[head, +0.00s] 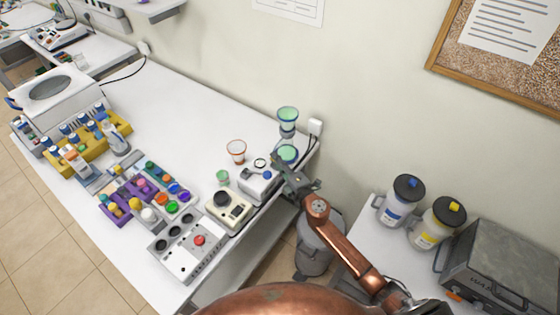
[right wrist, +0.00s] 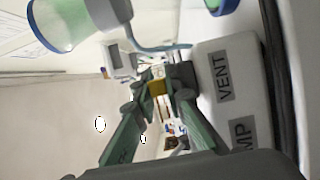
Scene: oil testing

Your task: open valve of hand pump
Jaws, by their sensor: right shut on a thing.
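The hand pump (head: 257,186) is a pale box with blue parts near the right end of the white bench in the head view. In the right wrist view, its white body (right wrist: 213,116) carries a "VENT" label and a partly hidden label ending in "MP". My right gripper (head: 292,176) is at the pump's right side, close to the bench edge. In the right wrist view its fingertips (right wrist: 158,90) are closed around a small yellow part, apparently the valve, beside the "VENT" label. The fingers hide most of it. My left gripper is out of view.
A green filter funnel (head: 288,119) stands just behind the pump, near my gripper. An orange-rimmed beaker (head: 237,150), a dark-knobbed device (head: 226,208) and a control box (head: 188,247) are to the left. A grey bin (head: 318,245) stands below the bench edge.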

